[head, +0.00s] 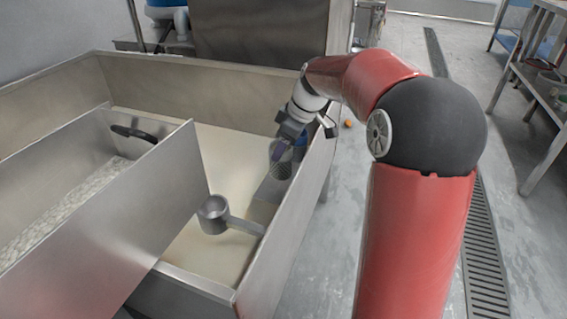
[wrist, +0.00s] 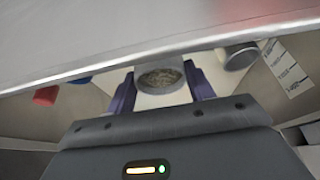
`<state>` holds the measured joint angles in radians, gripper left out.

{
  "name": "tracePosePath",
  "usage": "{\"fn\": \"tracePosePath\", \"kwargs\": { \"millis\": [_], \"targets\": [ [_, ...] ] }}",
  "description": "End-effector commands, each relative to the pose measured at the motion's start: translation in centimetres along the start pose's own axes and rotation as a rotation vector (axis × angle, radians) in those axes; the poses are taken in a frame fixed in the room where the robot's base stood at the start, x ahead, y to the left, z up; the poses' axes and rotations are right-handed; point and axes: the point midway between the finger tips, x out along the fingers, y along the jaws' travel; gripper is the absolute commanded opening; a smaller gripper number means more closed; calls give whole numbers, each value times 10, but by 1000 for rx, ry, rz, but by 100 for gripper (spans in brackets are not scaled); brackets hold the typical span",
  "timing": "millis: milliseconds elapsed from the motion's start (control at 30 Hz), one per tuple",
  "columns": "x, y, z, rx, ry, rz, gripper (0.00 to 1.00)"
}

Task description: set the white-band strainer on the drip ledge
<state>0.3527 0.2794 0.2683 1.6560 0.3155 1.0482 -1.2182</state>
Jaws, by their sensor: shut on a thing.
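My gripper (head: 281,150) is inside the steel trough near its right wall. It is shut on a small strainer with a round dark mesh (head: 281,171), which hangs below the fingers. In the wrist view the strainer's round mesh end (wrist: 161,78) shows between the two purple fingers. I cannot make out a white band on it. A grey ledge-like block (head: 268,190) runs along the inside of the right wall, just below the strainer. I cannot tell whether the strainer touches it.
A metal scoop (head: 213,213) with a flat handle is at the trough's front right. In the wrist view, a red object (wrist: 45,96) is at left.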

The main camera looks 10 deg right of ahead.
Motion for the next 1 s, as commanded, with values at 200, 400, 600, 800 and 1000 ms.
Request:
{"fn": "tracePosePath", "kwargs": {
  "millis": [200, 400, 600, 800, 1000],
  "targets": [
    [16, 0, 6, 0, 0, -1, 14],
    [43, 0, 18, 1, 1, -1, 14],
    [43, 0, 18, -1, 1, 1, 14],
    [46, 0, 19, -1, 1, 1, 56],
    [46, 0, 19, -1, 1, 1, 75]
  ]
}}
